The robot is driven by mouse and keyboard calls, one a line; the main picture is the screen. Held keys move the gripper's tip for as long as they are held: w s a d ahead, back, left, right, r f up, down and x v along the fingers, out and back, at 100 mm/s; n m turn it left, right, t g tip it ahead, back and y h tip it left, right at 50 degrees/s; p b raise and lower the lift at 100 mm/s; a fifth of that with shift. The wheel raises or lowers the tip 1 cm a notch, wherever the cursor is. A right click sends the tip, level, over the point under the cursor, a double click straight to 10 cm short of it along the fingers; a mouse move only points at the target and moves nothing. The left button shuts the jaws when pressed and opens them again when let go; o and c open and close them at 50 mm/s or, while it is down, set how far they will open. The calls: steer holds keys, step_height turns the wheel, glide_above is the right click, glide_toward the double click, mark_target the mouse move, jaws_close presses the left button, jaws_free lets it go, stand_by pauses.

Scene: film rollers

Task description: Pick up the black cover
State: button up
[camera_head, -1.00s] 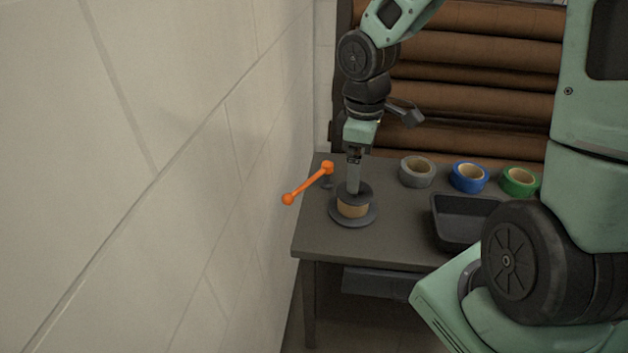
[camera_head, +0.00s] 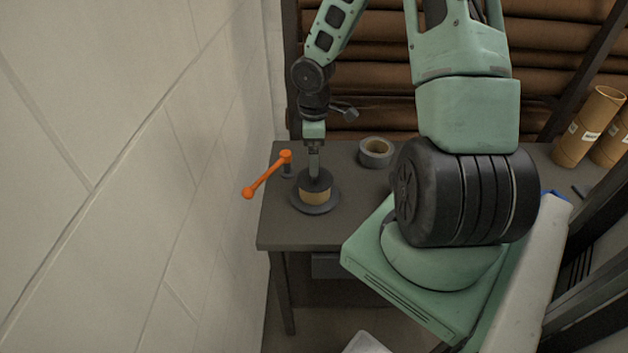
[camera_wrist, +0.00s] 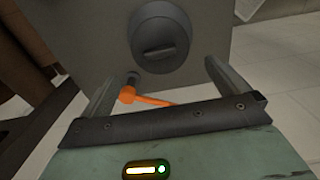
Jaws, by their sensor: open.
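The black cover (camera_head: 324,185) is a dark round disc on top of a tan roll (camera_head: 314,196), which stands on a wider dark round base (camera_head: 318,209) at the left of the grey table. In the wrist view the cover (camera_wrist: 148,35) shows as a dark disc with a raised bar-shaped grip across it. My gripper (camera_head: 315,170) points down over the cover in the head view. In the wrist view my gripper (camera_wrist: 161,68) is open, with the fingers wide apart and nothing between them. Whether the fingertips touch the cover cannot be told.
An orange lever (camera_head: 267,175) juts out at the table's left edge, close beside my gripper, near the pale wall (camera_head: 150,180). A grey tape roll (camera_head: 376,152) stands on the table (camera_head: 285,235) to the right. Cardboard tubes (camera_head: 590,130) stand at far right.

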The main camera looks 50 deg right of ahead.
step_height(320, 180, down, 8)
steer(key=shift+s+b, duration=0.1)
steer(key=shift+b, duration=0.3)
steer(key=shift+d, duration=0.1)
steer(key=c, duration=0.7)
